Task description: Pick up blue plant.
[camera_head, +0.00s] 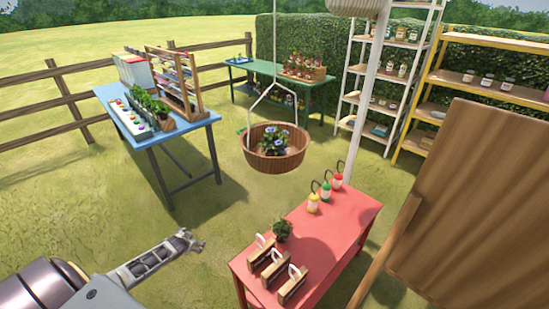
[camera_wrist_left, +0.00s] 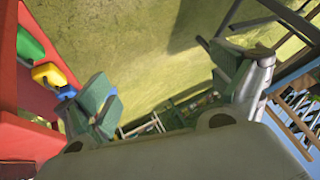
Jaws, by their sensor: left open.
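The blue plant (camera_head: 274,139), blue flowers over green leaves, sits inside a round wooden hanging basket (camera_head: 278,164) near the middle of the head view. The basket hangs from a thin rod and hanger above the grass. My left gripper (camera_head: 193,241) is lower left of the basket in the head view, apart from it, over the grass. In the left wrist view the two fingers of the left gripper (camera_wrist_left: 168,92) are spread with nothing between them. I cannot make out the blue plant in the wrist view. My right gripper is not in view.
A red table (camera_head: 330,225) with a potted plant, wooden carriers and colored bottles stands at lower right. A blue table (camera_head: 183,130) with plants and a rack stands left. A green table (camera_head: 262,70) and shelves stand behind. A brown wooden board (camera_head: 480,200) fills the right.

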